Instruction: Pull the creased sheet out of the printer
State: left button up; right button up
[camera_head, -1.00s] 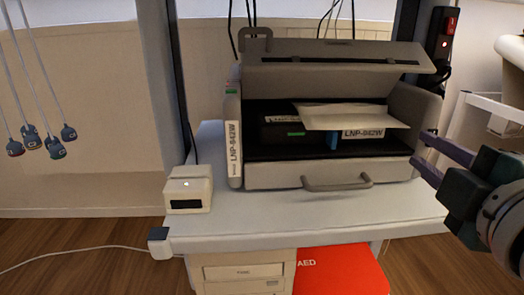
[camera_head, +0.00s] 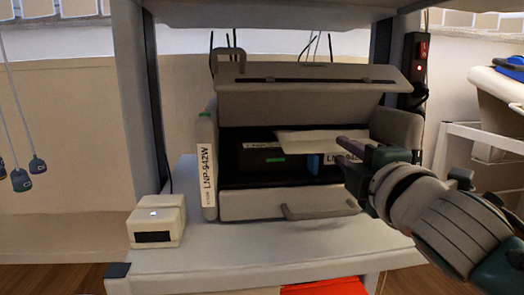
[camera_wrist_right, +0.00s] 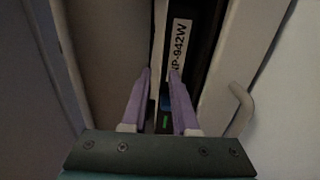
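The printer (camera_head: 232,206) stands on the shelf with its lid (camera_head: 310,100) raised. The pale sheet (camera_head: 308,140) sticks out of the dark opening, above a blue part and a white label. My right gripper (camera_head: 341,154) is in front of the opening, at the sheet's right end. Its purple fingers are apart; in the right wrist view (camera_wrist_right: 160,72) a thin pale strip, perhaps the sheet's edge, lies between their lines. I cannot tell whether they touch the sheet. The sheet's right end is partly hidden by the gripper. My left gripper is not in view.
The tray handle (camera_head: 320,210) juts out below the opening. A small white box (camera_head: 157,222) stands left of the printer. Shelf posts (camera_head: 137,90) flank the printer, and a power strip with a red switch (camera_head: 420,60) hangs at right.

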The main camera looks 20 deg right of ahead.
jog(key=shift+w+d, duration=0.15)
jog(key=shift+w, duration=0.35)
jog(key=shift+c, duration=1)
jog(key=shift+c, duration=1.1)
grip_shut()
